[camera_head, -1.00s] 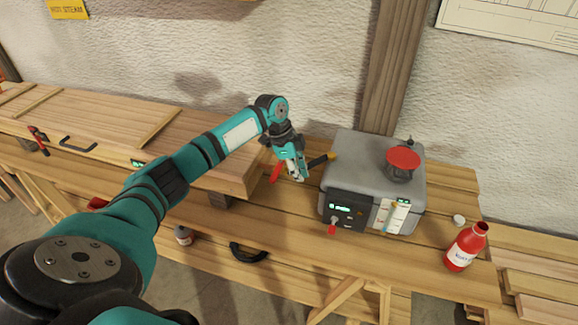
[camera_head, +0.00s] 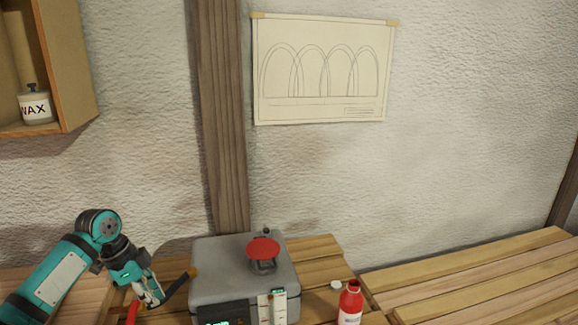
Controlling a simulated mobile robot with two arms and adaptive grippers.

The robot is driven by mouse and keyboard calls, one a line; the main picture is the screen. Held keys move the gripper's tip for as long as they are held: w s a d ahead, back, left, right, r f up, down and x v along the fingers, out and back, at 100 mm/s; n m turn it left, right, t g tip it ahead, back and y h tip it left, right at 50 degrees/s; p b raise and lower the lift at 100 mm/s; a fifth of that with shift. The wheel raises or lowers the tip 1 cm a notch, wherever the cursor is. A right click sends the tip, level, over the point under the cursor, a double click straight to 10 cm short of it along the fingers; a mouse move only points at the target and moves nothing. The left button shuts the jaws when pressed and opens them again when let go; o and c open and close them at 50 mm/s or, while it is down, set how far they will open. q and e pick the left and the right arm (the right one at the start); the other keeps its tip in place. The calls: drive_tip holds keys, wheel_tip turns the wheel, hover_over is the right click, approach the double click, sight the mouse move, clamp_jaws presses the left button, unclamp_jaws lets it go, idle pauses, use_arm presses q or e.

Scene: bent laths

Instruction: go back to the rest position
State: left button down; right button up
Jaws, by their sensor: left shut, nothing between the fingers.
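My left gripper (camera_head: 151,297) is at the lower left of the head view, pointing down beside the left side of the grey box-shaped machine (camera_head: 215,267). Its fingers are shut and I see nothing between them. A dark handle with a tan end (camera_head: 181,285) lies close to the fingers, between them and the machine. A red piece (camera_head: 132,313) shows just below the gripper. I cannot tell whether the fingers touch either of these. My right gripper is not in view.
Planks (camera_head: 480,275) fill the lower right. A wax jar (camera_head: 36,107) sits on a wall shelf; a drawing (camera_head: 322,70) hangs above.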

use_arm(q)
drive_tip(key=s+d+f+n, duration=0.3)
drive_tip(key=s+d+f, duration=1.2)
drive_tip(key=d+f, duration=0.1)
drive_tip(key=s+a+r+n+t+y, duration=0.1)
drive_tip(key=s+r+n+t+y, duration=0.15)
drive_tip(key=s+n, duration=0.95)
drive_tip(key=s+f+m+g+b, duration=0.1)
drive_tip(key=s+f+m, duration=0.15)
drive_tip(key=f, duration=1.25)
drive_tip(key=s+f+m+g+b, duration=0.1)
drive_tip(key=s+f+m, duration=0.15)
drive_tip(key=f, duration=1.25)
drive_tip(key=s+a+f+b, duration=0.2)
drive_tip(key=s+a+f, duration=0.1)
drive_tip(key=s+f, duration=1.4)
drive_tip(key=shift+n+g, duration=0.35)
drive_tip(key=shift+n, duration=0.05)
